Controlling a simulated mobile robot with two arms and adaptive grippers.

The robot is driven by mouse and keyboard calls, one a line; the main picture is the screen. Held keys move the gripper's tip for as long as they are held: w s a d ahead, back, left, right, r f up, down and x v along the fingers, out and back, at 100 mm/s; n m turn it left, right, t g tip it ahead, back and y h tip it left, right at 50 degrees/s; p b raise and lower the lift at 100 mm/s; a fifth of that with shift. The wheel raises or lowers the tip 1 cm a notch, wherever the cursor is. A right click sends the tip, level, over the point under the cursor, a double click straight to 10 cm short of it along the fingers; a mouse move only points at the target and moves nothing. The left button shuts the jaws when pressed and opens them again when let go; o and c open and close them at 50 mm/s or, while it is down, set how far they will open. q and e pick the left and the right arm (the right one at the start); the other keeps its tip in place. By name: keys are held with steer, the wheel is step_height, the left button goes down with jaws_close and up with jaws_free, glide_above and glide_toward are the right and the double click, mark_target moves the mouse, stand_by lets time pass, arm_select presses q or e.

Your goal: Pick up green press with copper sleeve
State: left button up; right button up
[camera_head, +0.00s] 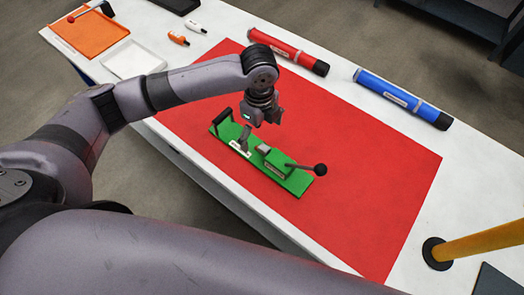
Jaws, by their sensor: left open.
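The green press (296,182) lies on the red mat (375,190) in the head view. It is a long green base with a dark handle at its left end, a grey clamp part in the middle and a lever with a black ball at its right end. A copper sleeve cannot be made out on it. My left gripper (258,120) points down just above the left half of the press. It is open and seems to hold nothing; its fingers are small in the picture. My right gripper is not in view.
A red tube (288,51) and a blue tube (402,98) lie behind the press. An orange tray (88,35) and a white tray (133,60) stand at the far left. A yellow post (480,242) rises at the right. The mat's right part is clear.

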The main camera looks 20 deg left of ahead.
mark_target(261, 146)
arm_select(q)
step_height(261, 146, down, 5)
steer(key=shift+f+p, duration=0.15)
steer(key=shift+p, duration=0.2)
steer(key=shift+d+f, duration=0.1)
steer(key=shift+f, duration=0.45)
step_height(261, 146, down, 4)
steer(key=shift+d+f+p, duration=0.15)
steer(key=shift+f+p, duration=0.05)
steer(key=shift+p, duration=0.55)
steer(key=c, duration=2)
steer(key=shift+w+r, duration=0.1)
steer(key=shift+c, duration=0.2)
